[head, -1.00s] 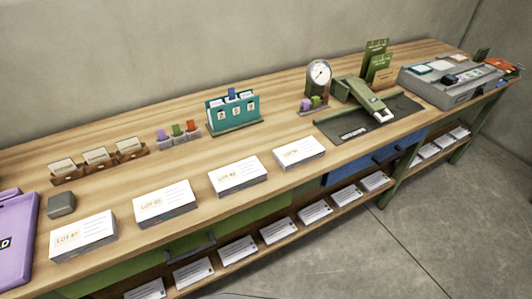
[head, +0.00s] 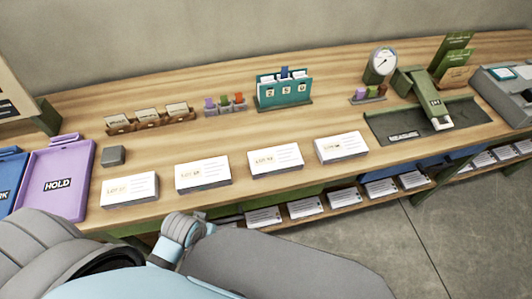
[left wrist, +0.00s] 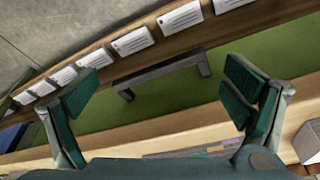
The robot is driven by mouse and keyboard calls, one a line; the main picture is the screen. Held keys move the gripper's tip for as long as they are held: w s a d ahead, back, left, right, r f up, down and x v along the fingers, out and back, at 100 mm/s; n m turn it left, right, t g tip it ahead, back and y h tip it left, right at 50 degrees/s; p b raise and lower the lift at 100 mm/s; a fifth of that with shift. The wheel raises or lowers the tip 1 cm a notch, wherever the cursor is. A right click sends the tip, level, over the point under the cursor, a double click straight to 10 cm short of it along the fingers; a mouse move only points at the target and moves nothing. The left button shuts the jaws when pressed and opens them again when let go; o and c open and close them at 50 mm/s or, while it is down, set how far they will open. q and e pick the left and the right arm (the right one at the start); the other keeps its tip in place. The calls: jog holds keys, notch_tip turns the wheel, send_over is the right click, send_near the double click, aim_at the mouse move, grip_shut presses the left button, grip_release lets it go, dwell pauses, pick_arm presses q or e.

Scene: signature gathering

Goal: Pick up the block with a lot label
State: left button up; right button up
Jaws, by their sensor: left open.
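Several white blocks with lot labels lie in a row along the front of the wooden bench in the head view: the far-left block (head: 130,190), the second block (head: 203,175), the third block (head: 275,161) and the right block (head: 341,148). The label numbers are too small to read surely. My left gripper (left wrist: 163,95) is open and empty in the left wrist view, its green-padded fingers wide apart in front of the bench's green drawer. A pale block edge (left wrist: 310,142) shows at that view's right side. My left arm fills the bottom of the head view; its fingers are hidden there. My right gripper is out of view.
A purple HOLD tray (head: 60,184) and a small grey box (head: 114,155) stand at the left. Card holders (head: 150,122), a teal calendar (head: 285,92) and a dial scale (head: 382,64) stand behind. A drawer handle (left wrist: 165,70) and shelf of labelled stacks (left wrist: 133,41) are below.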

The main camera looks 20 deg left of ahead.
aim_at(275, 158)
pick_arm(q)
jog(key=w+d+r+n, duration=0.1)
jog(key=w+r+n, duration=0.1)
jog(key=w+n, duration=0.1)
jog(key=w+d+r+n+h, duration=0.1)
jog(key=w+r+n, duration=0.1)
jog(key=w+n, duration=0.2)
jog(key=w+d+r+n+h, duration=0.1)
jog(key=w+r+n, duration=0.2)
jog(key=w, duration=0.3)
jog(key=shift+d+n, duration=0.2)
jog(key=shift+n, duration=0.4)
jog(key=w+d+r+n+h+p, duration=0.15)
jog(key=w+d+r+n, duration=0.25)
jog(key=w+r+n, duration=0.7)
jog(key=shift+n+g+h, duration=0.3)
jog(key=shift+n+h, duration=0.1)
jog(key=shift+h, duration=0.05)
jog(key=b+x, duration=0.1)
jog(key=x, duration=0.4)
jog(key=b+x, duration=0.2)
jog(key=x, duration=0.2)
jog(key=b+x, duration=0.2)
jog(key=x, duration=0.3)
jog(key=shift+w+a+f, duration=0.25)
jog(key=shift+f, duration=0.2)
jog(key=shift+r, duration=0.1)
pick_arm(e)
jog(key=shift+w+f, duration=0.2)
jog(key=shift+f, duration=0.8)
